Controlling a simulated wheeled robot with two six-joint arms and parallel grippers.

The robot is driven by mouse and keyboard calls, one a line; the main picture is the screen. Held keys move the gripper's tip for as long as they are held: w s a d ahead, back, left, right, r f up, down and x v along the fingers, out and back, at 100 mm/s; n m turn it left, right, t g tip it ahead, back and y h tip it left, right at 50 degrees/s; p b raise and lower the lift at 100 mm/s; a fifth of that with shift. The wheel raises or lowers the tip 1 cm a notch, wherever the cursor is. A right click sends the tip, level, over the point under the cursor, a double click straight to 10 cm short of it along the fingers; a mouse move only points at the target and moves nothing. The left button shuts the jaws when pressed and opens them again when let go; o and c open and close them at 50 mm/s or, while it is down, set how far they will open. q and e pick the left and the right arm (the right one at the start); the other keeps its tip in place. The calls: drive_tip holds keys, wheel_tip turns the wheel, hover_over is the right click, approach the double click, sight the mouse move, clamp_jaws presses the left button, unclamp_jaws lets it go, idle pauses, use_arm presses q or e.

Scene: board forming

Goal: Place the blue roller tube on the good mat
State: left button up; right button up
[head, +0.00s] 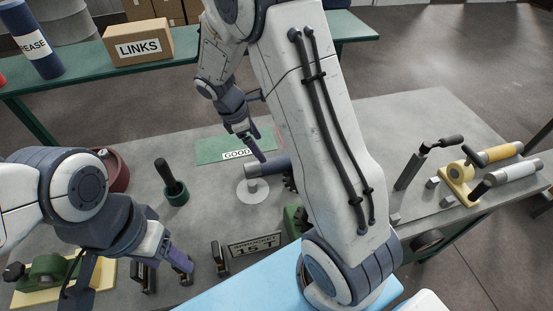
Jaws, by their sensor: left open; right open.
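A blue-grey tube (266,167), which looks like the blue roller tube, lies at the middle of the grey bench. Its right end is hidden behind my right arm. The green good mat (208,151) with a "GOOD" label lies behind it, with no tube on it. My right gripper (257,147) is open, pointing down by the mat's front right part, with a fingertip close to the tube. I cannot tell whether they touch. My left gripper (180,262) is open and empty at the front left, near some dark metal blocks.
A white disc (253,191) lies just below the tube. A dark-handled green tool (174,190) stands to the left. A "15 T" block (254,246) sits in front. A yellow-based roller device (460,184) is at the right. A box labelled "LINKS" (138,43) stands on the back table.

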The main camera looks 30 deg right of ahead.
sight(279, 160)
drive_tip(key=shift+n, duration=0.4)
drive_tip(key=d+f, duration=0.1)
drive_tip(key=w+d+f, duration=0.1)
drive_tip(key=d, duration=0.1)
drive_tip(key=shift+d+f, duration=0.2)
drive_tip(key=shift+d, duration=0.05)
drive_tip(key=x, duration=0.4)
drive_tip(key=shift+f, duration=0.3)
drive_tip(key=shift+s+p+x, duration=0.2)
drive_tip(key=shift+p+x, duration=0.15)
drive_tip(key=shift+x, duration=1.1)
drive_tip(key=shift+s+p+x, duration=0.15)
drive_tip(key=shift+p+x, duration=0.2)
drive_tip(key=shift+x, duration=1.1)
drive_tip(key=shift+d+r, duration=0.15)
drive_tip(key=shift+d, duration=0.05)
clamp_jaws()
